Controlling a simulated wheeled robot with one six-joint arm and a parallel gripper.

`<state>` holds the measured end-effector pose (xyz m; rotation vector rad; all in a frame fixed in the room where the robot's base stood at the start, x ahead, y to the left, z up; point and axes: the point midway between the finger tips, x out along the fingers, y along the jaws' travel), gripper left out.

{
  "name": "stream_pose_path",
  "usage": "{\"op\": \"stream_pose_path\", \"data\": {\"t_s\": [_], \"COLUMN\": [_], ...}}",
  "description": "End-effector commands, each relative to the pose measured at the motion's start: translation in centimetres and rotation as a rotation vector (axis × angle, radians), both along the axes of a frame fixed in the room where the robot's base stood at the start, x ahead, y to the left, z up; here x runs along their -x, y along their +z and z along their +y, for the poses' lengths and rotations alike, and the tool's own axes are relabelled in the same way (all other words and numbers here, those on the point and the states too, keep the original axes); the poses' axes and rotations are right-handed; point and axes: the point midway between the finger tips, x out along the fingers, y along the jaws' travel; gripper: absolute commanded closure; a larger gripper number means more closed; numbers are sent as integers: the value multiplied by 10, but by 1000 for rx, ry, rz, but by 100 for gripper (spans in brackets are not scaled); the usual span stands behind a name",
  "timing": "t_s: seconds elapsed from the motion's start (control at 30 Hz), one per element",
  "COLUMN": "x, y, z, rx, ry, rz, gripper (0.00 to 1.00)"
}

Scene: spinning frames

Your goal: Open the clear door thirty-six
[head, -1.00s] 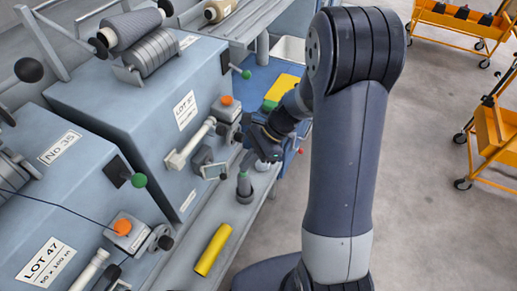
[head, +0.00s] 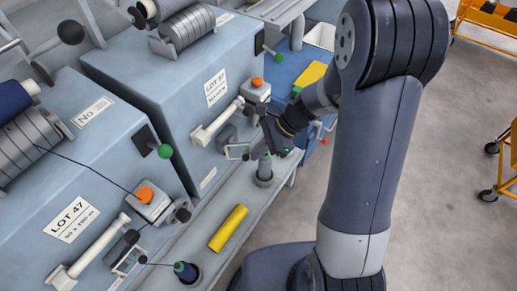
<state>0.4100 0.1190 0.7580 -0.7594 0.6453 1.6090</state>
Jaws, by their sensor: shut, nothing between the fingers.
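A small clear door (head: 236,151) in a light frame sits low on the front of the farther blue-grey machine (head: 190,85), below a white roller and an orange button (head: 257,83). I see no number thirty-six on this machine; its label starts with LOT. My dark gripper (head: 275,137) is just right of this door, above the bench ledge, with its fingers shut and empty. Whether it touches the door I cannot tell. A second small framed door (head: 130,260) is on the nearer LOT 47 machine (head: 45,180).
A grey-tipped spindle (head: 264,170) stands on the ledge just below my gripper. A yellow tube (head: 228,228) lies on the ledge nearer me. A dark bobbin (head: 187,272) sits in a cup. Orange trolleys (head: 487,18) stand on open floor at right.

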Motion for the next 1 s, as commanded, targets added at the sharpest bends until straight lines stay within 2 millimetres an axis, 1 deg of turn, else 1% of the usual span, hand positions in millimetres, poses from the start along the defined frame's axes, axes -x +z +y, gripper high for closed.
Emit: {"op": "stream_pose_path", "data": {"t_s": [0.47,0.67,0.9,1.0], "x": [8,17,30,33], "y": [0,0,0,0], "z": [2,6,12,15], "rx": [-1,0,-1,-1], "ry": [-89,-183,-332,-340], "rz": [-1,-1,-1,-1], "gripper": [100,100,100,100]}}
